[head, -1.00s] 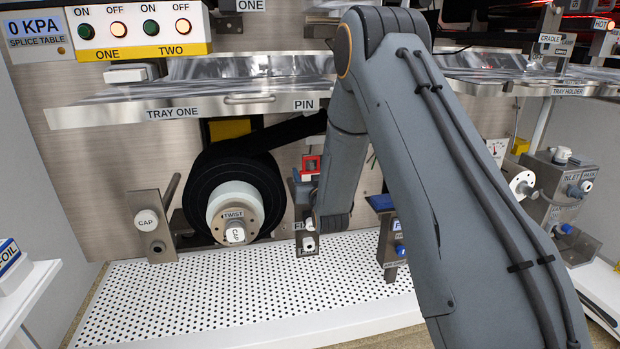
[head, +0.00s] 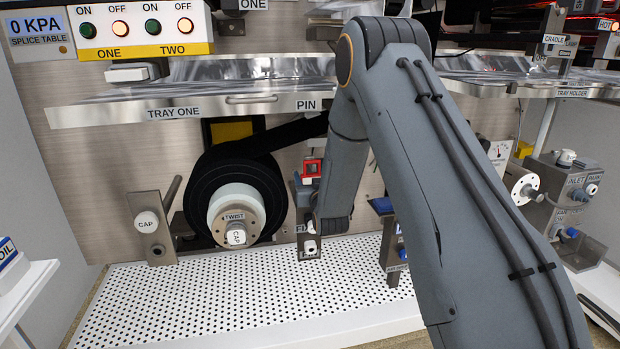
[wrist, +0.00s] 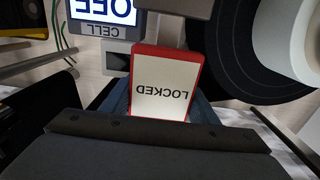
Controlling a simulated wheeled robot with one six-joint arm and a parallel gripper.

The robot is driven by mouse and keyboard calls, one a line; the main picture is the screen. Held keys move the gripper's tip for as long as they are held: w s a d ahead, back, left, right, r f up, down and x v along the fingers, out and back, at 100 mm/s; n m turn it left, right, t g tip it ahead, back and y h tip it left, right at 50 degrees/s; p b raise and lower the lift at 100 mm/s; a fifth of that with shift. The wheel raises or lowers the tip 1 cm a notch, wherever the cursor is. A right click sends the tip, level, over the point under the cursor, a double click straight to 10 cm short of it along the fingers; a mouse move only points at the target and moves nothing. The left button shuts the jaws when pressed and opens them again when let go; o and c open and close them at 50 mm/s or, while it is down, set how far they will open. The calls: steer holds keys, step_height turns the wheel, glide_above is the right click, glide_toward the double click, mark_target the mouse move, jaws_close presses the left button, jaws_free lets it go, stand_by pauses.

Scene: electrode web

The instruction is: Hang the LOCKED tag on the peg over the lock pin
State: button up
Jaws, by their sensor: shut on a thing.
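The LOCKED tag (wrist: 162,85) is a white plate with a red rim. It fills the middle of the wrist view, with its lettering upside down there. My gripper (wrist: 160,120) is shut on its near end, and the dark jaw hides that end. A grey bracket touches or overlaps the tag's far edge in the picture; I cannot tell which. In the head view a small red-edged piece (head: 312,168) shows left of my forearm; I cannot tell whether it is the tag. The PIN label (head: 308,104) is on the tray front above. The peg cannot be made out.
A CELL display (wrist: 103,12) is beyond the tag. A black web roll (head: 200,185) with a pale TWIST hub (head: 236,210) stands left of my arm. TRAY ONE (head: 200,112) overhangs it. The perforated white deck (head: 200,290) below is clear at left.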

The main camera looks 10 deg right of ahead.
steer(key=o, duration=1.3)
steer(key=s+r+g+p, duration=0.3)
steer(key=s+g, duration=0.3)
steer(key=s, duration=1.1)
steer(key=s+r+g+p, duration=0.3)
steer(key=s+g, duration=0.3)
steer(key=s, duration=1.1)
steer(key=s+r+g+p, duration=0.3)
steer(key=s+g+p, duration=0.2)
steer(key=s, duration=1.2)
steer(key=shift+s+g+p, duration=0.3)
steer(key=shift+g+p, duration=0.05)
steer(key=shift+g, duration=0.15)
